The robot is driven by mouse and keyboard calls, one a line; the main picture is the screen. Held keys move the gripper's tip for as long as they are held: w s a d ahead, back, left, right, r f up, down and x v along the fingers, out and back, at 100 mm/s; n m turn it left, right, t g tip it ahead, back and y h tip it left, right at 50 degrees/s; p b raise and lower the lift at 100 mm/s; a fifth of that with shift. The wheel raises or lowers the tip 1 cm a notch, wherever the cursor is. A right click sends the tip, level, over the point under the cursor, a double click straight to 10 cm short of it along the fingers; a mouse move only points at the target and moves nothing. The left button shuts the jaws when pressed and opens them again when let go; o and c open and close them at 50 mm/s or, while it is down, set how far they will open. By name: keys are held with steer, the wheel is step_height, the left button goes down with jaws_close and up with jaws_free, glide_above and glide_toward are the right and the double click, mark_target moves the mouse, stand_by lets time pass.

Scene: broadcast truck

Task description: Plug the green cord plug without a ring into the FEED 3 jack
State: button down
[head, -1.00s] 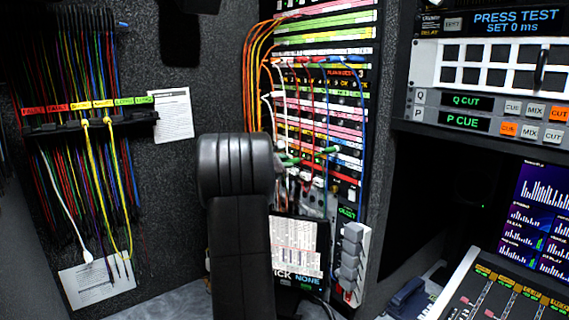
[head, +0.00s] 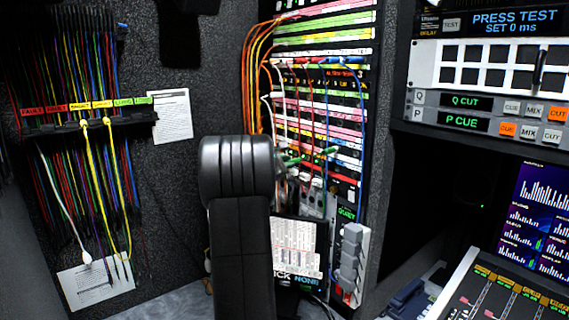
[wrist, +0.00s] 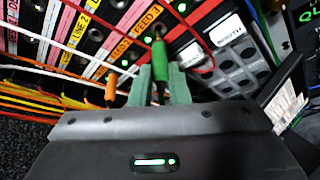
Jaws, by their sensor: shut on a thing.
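In the wrist view my gripper (wrist: 161,88) is shut on a green plug (wrist: 160,60). The plug points up the picture toward the jack panel, with a dark narrow tip at its far end. I see no ring on it. An orange label (wrist: 148,19) reading FEED and an unclear number lies just beyond the tip. A second orange label (wrist: 122,49) is to its left. I cannot tell whether the tip is in a jack or just short of it. In the head view green plugs (head: 331,150) show at the rack; my gripper is not clear there.
The jack rack (head: 320,104) is crossed by orange, white, red and blue cords. Red and white cords pass close to the plug in the wrist view. Cords hang from a holder (head: 60,128) at left.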

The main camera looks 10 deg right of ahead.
mark_target(295, 160)
steer(key=shift+w+d, duration=0.1)
steer(key=shift+d, duration=0.15)
steer(key=shift+w+d, duration=0.2)
steer(key=shift+d, duration=0.1)
steer(key=shift+w+d, duration=0.25)
steer(key=shift+d, duration=0.2)
steer(key=shift+w+d, duration=0.2)
steer(key=shift+d, duration=0.1)
steer(key=c, duration=1.3)
jaws_free()
steer(key=shift+d, duration=0.1)
